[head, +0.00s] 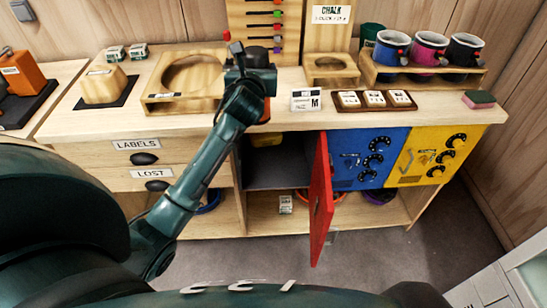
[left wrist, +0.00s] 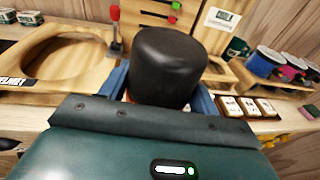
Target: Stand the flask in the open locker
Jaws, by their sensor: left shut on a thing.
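The flask has a black cap (head: 257,57) and an orange body (head: 266,110), mostly hidden behind my left gripper (head: 250,76). The gripper is shut on the flask and holds it roughly upright at the bench's front edge, above the locker. In the left wrist view the black cap (left wrist: 168,65) stands between the blue fingers (left wrist: 165,92). The open locker (head: 282,172) is a dark compartment under the bench top, with its red door (head: 320,200) swung out toward me. My right gripper is out of view.
Blue (head: 370,158) and yellow (head: 428,155) lockers with black dials are shut at the right. A wooden ring stand (head: 185,82), white card (head: 306,100), chalk tray (head: 375,100) and mug rack (head: 425,75) stand on the bench. The red door juts into the free floor space.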

